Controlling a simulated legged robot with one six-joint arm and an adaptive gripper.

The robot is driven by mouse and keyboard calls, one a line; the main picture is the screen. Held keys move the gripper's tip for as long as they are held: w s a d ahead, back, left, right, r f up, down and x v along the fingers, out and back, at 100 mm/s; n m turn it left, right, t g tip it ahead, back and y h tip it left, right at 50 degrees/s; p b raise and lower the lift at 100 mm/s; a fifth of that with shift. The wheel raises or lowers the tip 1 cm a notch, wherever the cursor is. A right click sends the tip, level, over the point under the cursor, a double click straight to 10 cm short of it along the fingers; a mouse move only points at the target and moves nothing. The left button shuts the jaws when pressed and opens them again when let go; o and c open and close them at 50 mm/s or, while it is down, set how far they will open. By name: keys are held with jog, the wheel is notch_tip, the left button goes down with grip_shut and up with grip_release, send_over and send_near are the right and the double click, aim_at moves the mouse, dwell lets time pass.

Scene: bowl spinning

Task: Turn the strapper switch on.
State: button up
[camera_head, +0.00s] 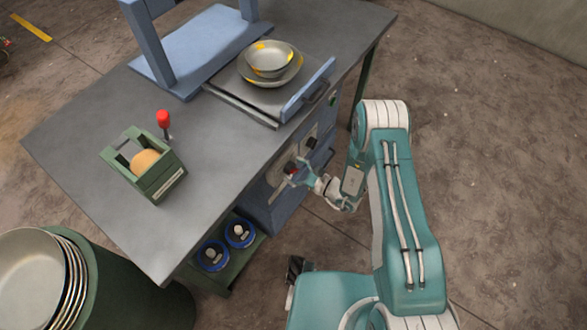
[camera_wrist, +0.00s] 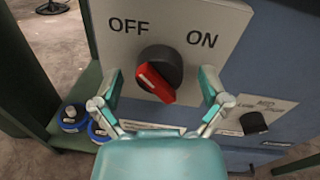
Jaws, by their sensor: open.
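The strapper switch (camera_wrist: 158,72) is a round black knob with a red handle on a light panel, seen in the wrist view. "OFF" is printed to its upper left and "ON" to its upper right. The red handle lies slanted, from upper left to lower right. My gripper (camera_wrist: 160,84) is open, with one finger on each side of the knob and visible gaps to it. In the head view my gripper (camera_head: 302,177) is at the cabinet front, close to the red of the switch (camera_head: 290,168).
A smaller black knob (camera_wrist: 254,122) sits on a label plate to the right. The grey table (camera_head: 225,130) above carries stacked bowls (camera_head: 270,60) on a machine plate, a green crate (camera_head: 160,182) and a red-topped lever (camera_head: 163,119). Blue spools (camera_head: 212,256) stand on a low shelf.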

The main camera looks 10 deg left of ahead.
jog(key=c, duration=1.2)
jog(key=shift+o, duration=0.2)
jog(key=shift+m, duration=0.3)
jog(key=m, duration=0.4)
jog(key=shift+w+m, duration=0.15)
jog(key=shift+m, duration=0.15)
jog(key=m, duration=0.4)
jog(key=shift+w+d+m+t, duration=0.1)
jog(key=shift+m+t, duration=0.3)
jog(key=m, duration=0.4)
jog(key=shift+f+m, duration=0.1)
jog(key=shift+m, duration=0.3)
jog(key=shift+f+m+t, duration=0.15)
jog(key=shift+m+t, duration=0.35)
jog(key=shift+m, duration=1.5)
